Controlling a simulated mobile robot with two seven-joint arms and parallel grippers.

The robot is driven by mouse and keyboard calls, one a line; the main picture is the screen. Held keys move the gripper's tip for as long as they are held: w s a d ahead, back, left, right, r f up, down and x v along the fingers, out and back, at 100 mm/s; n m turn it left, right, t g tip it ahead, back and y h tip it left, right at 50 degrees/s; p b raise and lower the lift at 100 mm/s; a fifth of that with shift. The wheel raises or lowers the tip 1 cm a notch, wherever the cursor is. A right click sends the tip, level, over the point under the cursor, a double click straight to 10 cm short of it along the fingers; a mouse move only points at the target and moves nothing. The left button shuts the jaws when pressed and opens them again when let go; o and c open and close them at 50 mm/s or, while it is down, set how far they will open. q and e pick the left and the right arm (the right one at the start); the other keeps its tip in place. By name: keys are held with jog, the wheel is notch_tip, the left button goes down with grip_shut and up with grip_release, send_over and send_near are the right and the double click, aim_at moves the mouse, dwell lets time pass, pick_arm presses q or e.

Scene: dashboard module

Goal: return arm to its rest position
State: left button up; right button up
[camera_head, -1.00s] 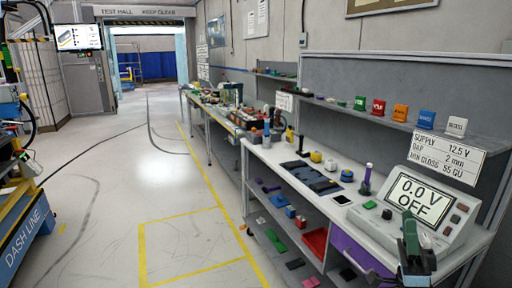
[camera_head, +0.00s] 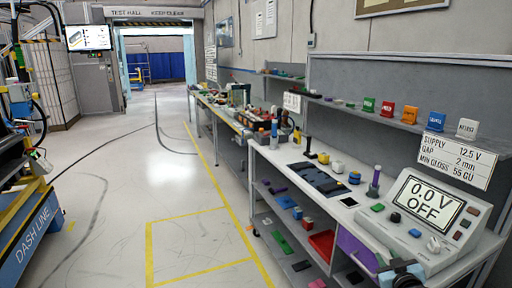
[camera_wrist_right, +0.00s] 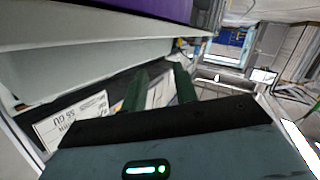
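My right gripper (camera_head: 402,276) is at the bottom edge of the head view, low in front of the power supply (camera_head: 436,207). Most of the arm is cut off by the frame. In the right wrist view its two green fingers (camera_wrist_right: 160,92) stand apart with a gap between them and nothing held. The power supply display reads 0.0 V OFF. My left gripper is not in view.
A red bin (camera_head: 321,244) sits on a lower shelf. A blue DASH LINE station (camera_head: 35,235) stands at left. The floor between is clear, with a yellow marked box (camera_head: 200,240).

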jog(key=s+a+f+g+y, duration=0.1)
jog(key=s+a+f, duration=0.2)
jog(key=s+f, duration=0.35)
jog(key=s+a+f+g, duration=0.2)
jog(key=s+a+f, duration=0.2)
jog(key=s+f, duration=0.25)
jog(key=s+a+f+g+y, duration=0.1)
jog(key=s+a+f, duration=0.2)
jog(key=s+f, duration=0.35)
jog(key=s+a+f+g, duration=0.1)
jog(key=s+a, duration=0.3)
jog(key=s, duration=0.9)
jog(key=s+a+f+g+y, duration=0.1)
jog(key=s+a, duration=0.3)
jog(key=s, duration=0.9)
jog(key=shift+s+m+g, duration=0.2)
jog(key=shift+m+g, duration=0.1)
jog(key=shift+g, duration=0.2)
